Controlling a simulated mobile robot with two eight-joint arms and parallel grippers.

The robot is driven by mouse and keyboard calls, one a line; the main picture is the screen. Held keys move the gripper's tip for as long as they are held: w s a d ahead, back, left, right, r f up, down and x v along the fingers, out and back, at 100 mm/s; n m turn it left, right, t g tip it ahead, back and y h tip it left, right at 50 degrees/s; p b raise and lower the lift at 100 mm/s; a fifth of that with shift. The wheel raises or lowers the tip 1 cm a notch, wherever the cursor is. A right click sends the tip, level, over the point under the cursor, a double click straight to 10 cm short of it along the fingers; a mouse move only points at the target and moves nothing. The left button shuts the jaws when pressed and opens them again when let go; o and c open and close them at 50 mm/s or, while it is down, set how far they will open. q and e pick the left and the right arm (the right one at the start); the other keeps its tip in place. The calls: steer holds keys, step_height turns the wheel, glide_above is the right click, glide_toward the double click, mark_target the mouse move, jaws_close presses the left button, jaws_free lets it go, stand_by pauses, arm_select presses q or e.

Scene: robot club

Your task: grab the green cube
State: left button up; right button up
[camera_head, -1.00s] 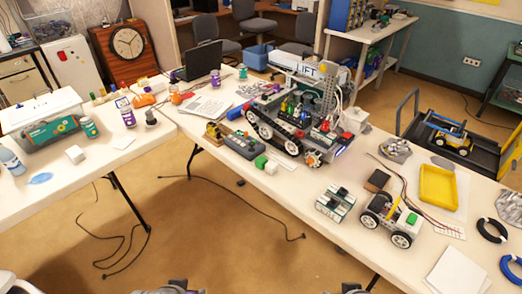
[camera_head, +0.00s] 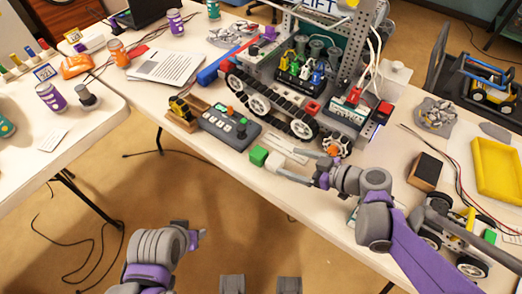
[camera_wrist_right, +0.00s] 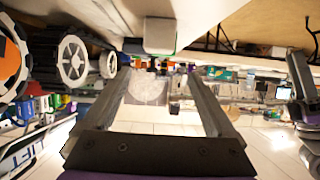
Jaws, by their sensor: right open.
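The green cube (camera_head: 259,155) sits on the right-hand table near its front edge, left of my right gripper. A white cube (camera_head: 271,161) stands right beside it, on the gripper's side. My right gripper (camera_head: 284,160) is open and empty, low over the table and pointing left towards the cubes. In the right wrist view the white cube (camera_wrist_right: 160,35) lies beyond the open fingertips (camera_wrist_right: 158,72) and hides nearly all of the green cube; only a thin green edge shows. My left arm is low at the bottom left; its gripper cannot be made out.
A tracked robot (camera_head: 270,100) stands close behind the cubes. A grey control box (camera_head: 229,128) is to their left. A wheeled robot car (camera_head: 450,235), a dark block (camera_head: 425,171) and a yellow tray (camera_head: 498,170) are on the right. A gap separates the two tables.

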mark_target(259, 152)
steer(key=x, duration=0.3)
steer(key=shift+a+b, duration=0.3)
steer(key=shift+a, duration=0.2)
steer(key=shift+b+x, duration=0.6)
steer(key=shift+x, duration=2.55)
steer(key=shift+r, duration=0.1)
steer(key=shift+c, duration=0.3)
